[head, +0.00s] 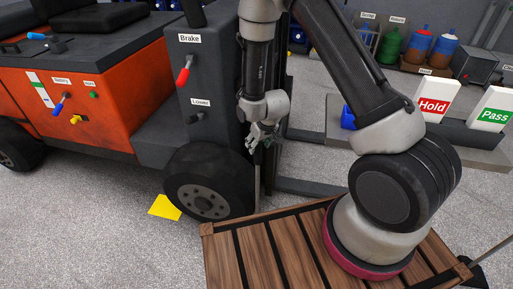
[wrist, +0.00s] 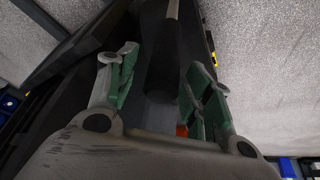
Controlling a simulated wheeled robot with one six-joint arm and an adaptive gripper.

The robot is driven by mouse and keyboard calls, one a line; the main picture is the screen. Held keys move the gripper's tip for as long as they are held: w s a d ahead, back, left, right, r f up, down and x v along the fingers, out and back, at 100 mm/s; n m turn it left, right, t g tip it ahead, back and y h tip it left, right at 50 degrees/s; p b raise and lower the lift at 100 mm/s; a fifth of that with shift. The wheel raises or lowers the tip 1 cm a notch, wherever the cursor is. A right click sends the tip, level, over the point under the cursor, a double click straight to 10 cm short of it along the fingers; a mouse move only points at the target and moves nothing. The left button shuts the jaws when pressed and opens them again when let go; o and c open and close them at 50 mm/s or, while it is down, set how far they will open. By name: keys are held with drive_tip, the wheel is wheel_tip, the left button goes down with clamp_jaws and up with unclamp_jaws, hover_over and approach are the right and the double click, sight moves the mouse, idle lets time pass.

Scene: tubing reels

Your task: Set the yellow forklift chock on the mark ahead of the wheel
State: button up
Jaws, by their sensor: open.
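A flat-looking yellow shape (head: 164,207) lies on the floor just left of the forklift's dark wheel (head: 208,185). I cannot tell whether it is the chock or a mark. My gripper (head: 261,139) is in front of the forklift's mast side, right of the wheel and above the floor. In the wrist view my gripper (wrist: 166,72) is open, with green-padded fingers on either side of a dark cylindrical thing (wrist: 165,50). I cannot tell whether they touch it. A small yellow edge (wrist: 212,46) shows beyond the right finger.
A slatted wooden pallet (head: 240,262) lies in front, under my arm's base. The orange and grey forklift (head: 120,95) fills the left, with Brake and Lower levers. Hold (head: 434,101) and Pass (head: 493,109) signs stand at the right. Open floor lies at lower left.

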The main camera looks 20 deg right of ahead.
drive_tip(key=s+d+r, duration=0.3)
drive_tip(key=r, duration=0.6)
drive_tip(key=s+d+r+m, duration=0.1)
drive_tip(key=s+d+r, duration=0.15)
drive_tip(key=r, duration=0.65)
drive_tip(key=s+d+r, duration=0.2)
drive_tip(key=s+r, duration=0.1)
drive_tip(key=r, duration=0.6)
drive_tip(key=s+d+r, duration=0.3)
drive_tip(key=s+r, duration=0.1)
drive_tip(key=s, duration=0.2)
drive_tip(key=s+d+r+m, duration=0.1)
drive_tip(key=s+d+r, duration=0.2)
drive_tip(key=s, duration=0.4)
drive_tip(key=s+d+r+m+h, duration=0.1)
drive_tip(key=s+d+r, duration=0.2)
drive_tip(key=s+r, duration=0.2)
drive_tip(key=shift+s+r, duration=0.25)
drive_tip(key=shift+s, duration=0.95)
drive_tip(key=shift+d, duration=0.1)
